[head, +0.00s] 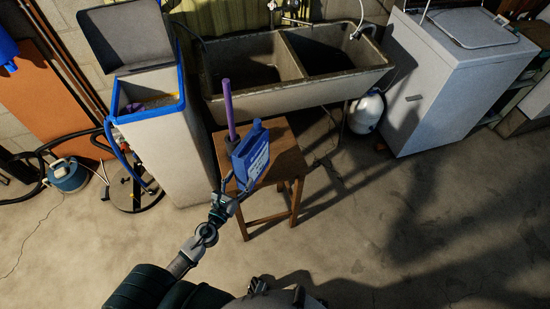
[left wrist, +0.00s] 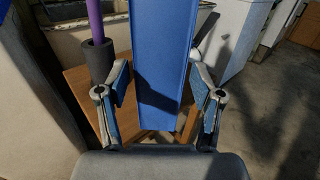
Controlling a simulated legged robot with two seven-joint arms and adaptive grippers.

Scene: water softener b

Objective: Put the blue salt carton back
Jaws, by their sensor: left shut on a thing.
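The blue salt carton (head: 251,156) is over the wooden stool (head: 287,159) in the head view. My left gripper (head: 235,190) is shut on its lower part. In the left wrist view the carton (left wrist: 162,65) stands between the two fingers of my left gripper (left wrist: 160,100), one on each side. I cannot tell whether the carton's base touches the stool top.
A purple rod (head: 228,108) with a dark foam grip stands at the stool's left side. The softener cabinet (head: 172,135), lid raised and blue-rimmed, is to the left. A double sink (head: 295,72) is behind. Open concrete floor (head: 400,220) lies to the right.

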